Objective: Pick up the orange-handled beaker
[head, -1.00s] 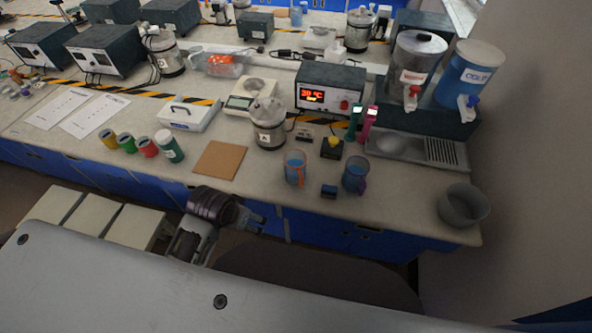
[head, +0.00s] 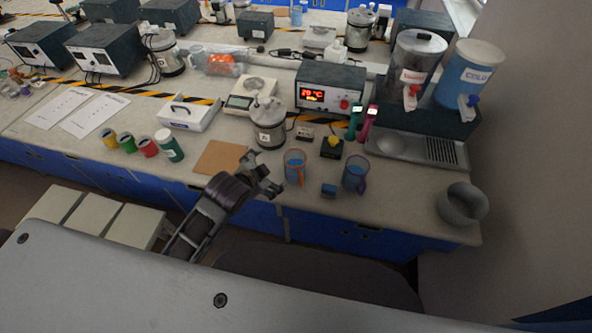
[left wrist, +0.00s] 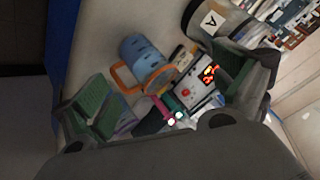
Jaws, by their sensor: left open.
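The orange-handled beaker (head: 294,166) stands upright on the bench near its front edge, with blue contents. In the left wrist view the beaker (left wrist: 146,58) shows between the open fingers, its orange handle on the lower left side. My left gripper (head: 270,174) is open and empty, just left of the beaker and apart from it; it also shows in the left wrist view (left wrist: 170,105). A similar beaker with a purple handle (head: 355,174) stands to the right. My right gripper is not in view.
A small blue block (head: 328,190) lies between the beakers. A metal calorimeter (head: 268,122) stands behind the orange-handled beaker, and a yellow-topped button box (head: 331,147) behind right. A cork mat (head: 218,157) lies to the left. A grey bowl (head: 462,204) is at the right end.

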